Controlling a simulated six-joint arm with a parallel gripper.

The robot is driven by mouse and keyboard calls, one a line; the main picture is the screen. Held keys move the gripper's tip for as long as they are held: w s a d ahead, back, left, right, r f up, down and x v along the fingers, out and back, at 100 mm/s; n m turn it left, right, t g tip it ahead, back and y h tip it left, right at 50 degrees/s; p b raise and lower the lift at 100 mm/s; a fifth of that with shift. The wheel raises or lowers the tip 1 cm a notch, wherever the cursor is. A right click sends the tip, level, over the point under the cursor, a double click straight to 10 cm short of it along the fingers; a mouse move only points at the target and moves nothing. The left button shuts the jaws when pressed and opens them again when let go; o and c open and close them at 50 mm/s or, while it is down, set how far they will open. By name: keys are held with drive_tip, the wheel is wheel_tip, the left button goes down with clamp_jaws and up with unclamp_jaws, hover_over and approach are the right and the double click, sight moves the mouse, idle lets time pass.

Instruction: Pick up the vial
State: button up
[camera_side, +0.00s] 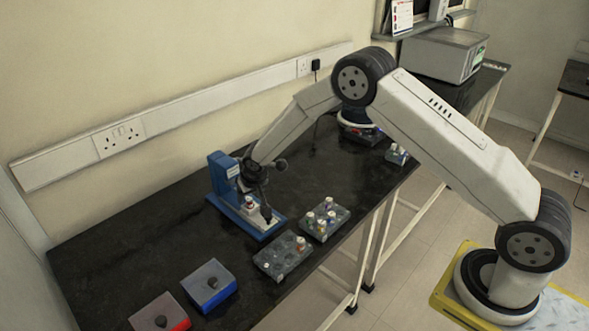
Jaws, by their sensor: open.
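A small vial with an orange-brown band and a pale top (249,203) stands at the blue and white stand (219,172). My gripper (266,206) is open, pointing down right beside this vial; I cannot tell whether the fingers are around it or only next to it. More vials (326,212) stand in a grey rack (340,214) to the right. One further vial (300,243) sits in a second grey rack (271,262) nearer the front edge. The fingertips are small and dark, partly lost against the black bench.
A blue-fronted box (220,296) and a red-fronted box (172,326) sit at the bench's front left. Another small rack (397,154) and a dark device (357,133) stand farther right. The black bench (130,240) is clear at left.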

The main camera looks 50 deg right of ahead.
sight(250, 199)
drive_tip(key=shift+x, duration=1.65)
clamp_jaws()
